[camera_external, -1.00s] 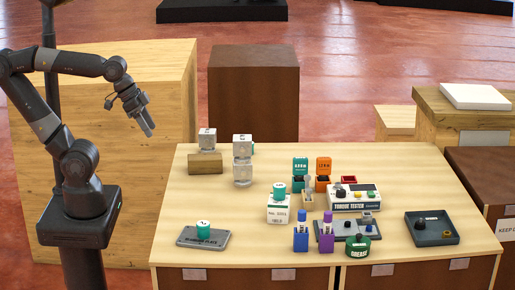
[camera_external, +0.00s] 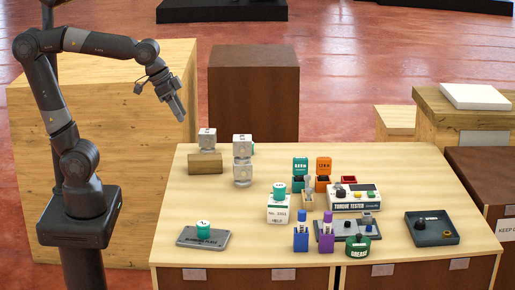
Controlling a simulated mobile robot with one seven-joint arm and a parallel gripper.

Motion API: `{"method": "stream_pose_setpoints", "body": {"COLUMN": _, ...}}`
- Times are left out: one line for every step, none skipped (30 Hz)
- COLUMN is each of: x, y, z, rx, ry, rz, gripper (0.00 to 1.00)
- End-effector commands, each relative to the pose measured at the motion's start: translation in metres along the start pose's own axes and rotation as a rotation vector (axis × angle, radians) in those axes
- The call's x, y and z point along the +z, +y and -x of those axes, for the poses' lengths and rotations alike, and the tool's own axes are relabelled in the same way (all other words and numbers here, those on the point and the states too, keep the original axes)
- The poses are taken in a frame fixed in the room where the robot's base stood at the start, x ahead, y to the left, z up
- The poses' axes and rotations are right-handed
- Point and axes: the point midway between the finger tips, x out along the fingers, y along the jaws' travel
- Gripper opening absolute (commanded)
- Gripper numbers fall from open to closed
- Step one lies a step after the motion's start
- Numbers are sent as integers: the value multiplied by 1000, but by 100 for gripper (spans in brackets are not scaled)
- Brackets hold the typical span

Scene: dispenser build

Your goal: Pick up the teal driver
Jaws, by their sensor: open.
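The teal driver (camera_external: 300,165) looks like a block-shaped teal handle with white lettering, standing upright in a small dark-fronted holder at the back middle of the table. An orange one (camera_external: 323,166) of the same form stands just right of it. My gripper (camera_external: 180,113) is open and empty, pointing down and to the right. It is in the air off the table's back left corner, well left of and higher than the teal driver. Nothing hides the upper part of the driver.
A torque tester (camera_external: 350,205), blue (camera_external: 300,240) and purple (camera_external: 327,240) holders, a grease tin (camera_external: 358,247) and a dark tray (camera_external: 450,238) crowd the right. The left front has a grey plate (camera_external: 190,239).

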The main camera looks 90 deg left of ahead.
Motion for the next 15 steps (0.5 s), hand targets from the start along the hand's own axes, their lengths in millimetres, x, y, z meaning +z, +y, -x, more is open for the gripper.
{"method": "stream_pose_setpoints", "body": {"x": -19, "y": 3, "z": -5, "rx": 1, "ry": -8, "rz": -1, "gripper": 43}}
{"method": "stream_pose_setpoints", "body": {"x": -30, "y": 4, "z": -8, "rx": 2, "ry": -11, "rz": -1, "gripper": 43}}
{"method": "stream_pose_setpoints", "body": {"x": -44, "y": 6, "z": -12, "rx": 3, "ry": -14, "rz": -1, "gripper": 43}}
{"method": "stream_pose_setpoints", "body": {"x": -54, "y": 8, "z": -16, "rx": 3, "ry": -17, "rz": 0, "gripper": 43}}
{"method": "stream_pose_setpoints", "body": {"x": -64, "y": 10, "z": -20, "rx": 3, "ry": -20, "rz": 1, "gripper": 43}}
{"method": "stream_pose_setpoints", "body": {"x": -78, "y": 12, "z": -25, "rx": 3, "ry": -23, "rz": 2, "gripper": 43}}
{"method": "stream_pose_setpoints", "body": {"x": -88, "y": 14, "z": -29, "rx": 3, "ry": -26, "rz": 2, "gripper": 43}}
{"method": "stream_pose_setpoints", "body": {"x": -98, "y": 16, "z": -34, "rx": 4, "ry": -28, "rz": 2, "gripper": 43}}
{"method": "stream_pose_setpoints", "body": {"x": -111, "y": 19, "z": -41, "rx": 4, "ry": -31, "rz": 2, "gripper": 43}}
{"method": "stream_pose_setpoints", "body": {"x": -121, "y": 22, "z": -46, "rx": 4, "ry": -34, "rz": 2, "gripper": 43}}
{"method": "stream_pose_setpoints", "body": {"x": -131, "y": 24, "z": -52, "rx": 3, "ry": -36, "rz": 2, "gripper": 43}}
{"method": "stream_pose_setpoints", "body": {"x": -143, "y": 27, "z": -60, "rx": 3, "ry": -39, "rz": 3, "gripper": 43}}
{"method": "stream_pose_setpoints", "body": {"x": -152, "y": 30, "z": -66, "rx": 2, "ry": -42, "rz": 3, "gripper": 43}}
{"method": "stream_pose_setpoints", "body": {"x": -161, "y": 32, "z": -73, "rx": 2, "ry": -45, "rz": 3, "gripper": 43}}
{"method": "stream_pose_setpoints", "body": {"x": -173, "y": 36, "z": -82, "rx": 1, "ry": -48, "rz": 2, "gripper": 43}}
